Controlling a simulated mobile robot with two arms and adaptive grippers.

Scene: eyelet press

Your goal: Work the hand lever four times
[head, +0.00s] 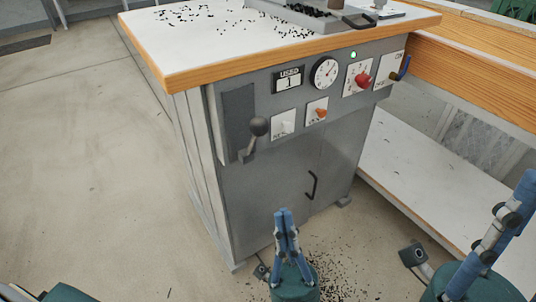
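The hand lever (251,143) is on the front of the grey press cabinet, at its left side beside a dark vertical panel. Its dark round knob (258,126) points up and slightly right. My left gripper (283,212) is in front of the cabinet, low in the view, with its blue fingers pointing up and their tips together. It looks shut and empty, below the lever and apart from it. My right gripper (523,188) is at the right edge, with its blue fingers seen from the side and partly cut off, so its opening cannot be told.
A counter marked USED (288,80) reads 1. Next to it are a dial (324,72), a lit green lamp (353,55), a red knob (363,80) and an orange knob (320,113). A door handle (312,185) sticks out below. Dark bits litter the tabletop (205,60) and floor.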

